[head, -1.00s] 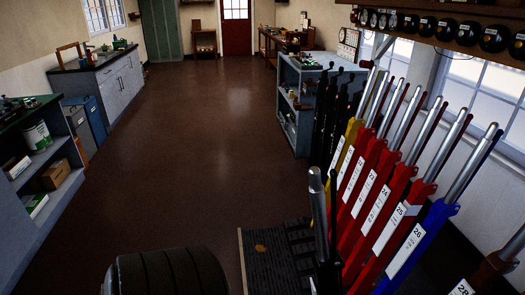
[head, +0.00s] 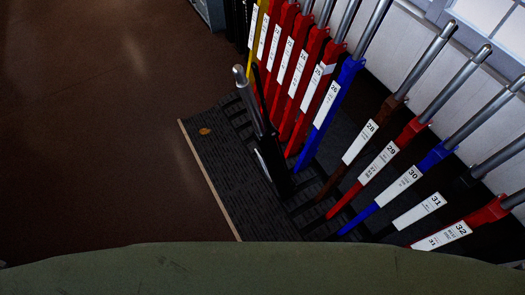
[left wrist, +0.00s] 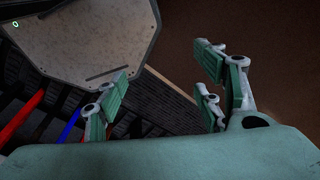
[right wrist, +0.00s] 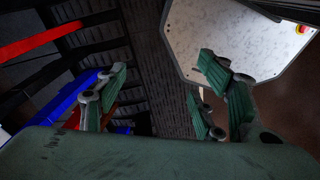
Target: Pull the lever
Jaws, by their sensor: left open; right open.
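A row of levers with silver handles and numbered plates crosses the head view. It includes several red levers (head: 296,75), a blue lever 26 (head: 325,110), a brown lever 28 (head: 362,135), a red lever 29 (head: 385,155) and a blue lever 30 (head: 405,178). One black lever with a silver handle (head: 249,98) leans out of the row towards the floor. My left gripper (left wrist: 165,95) is open and empty in the left wrist view. My right gripper (right wrist: 160,95) is open and empty, with a blue lever (right wrist: 75,98) beyond its left finger. Neither gripper shows in the head view.
The levers rise from a dark ribbed platform (head: 215,150) with a pale edge. Brown floor (head: 90,130) to its left is clear. A white wall and window (head: 490,25) stand behind the levers. A grey cabinet corner (head: 210,12) shows at the top.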

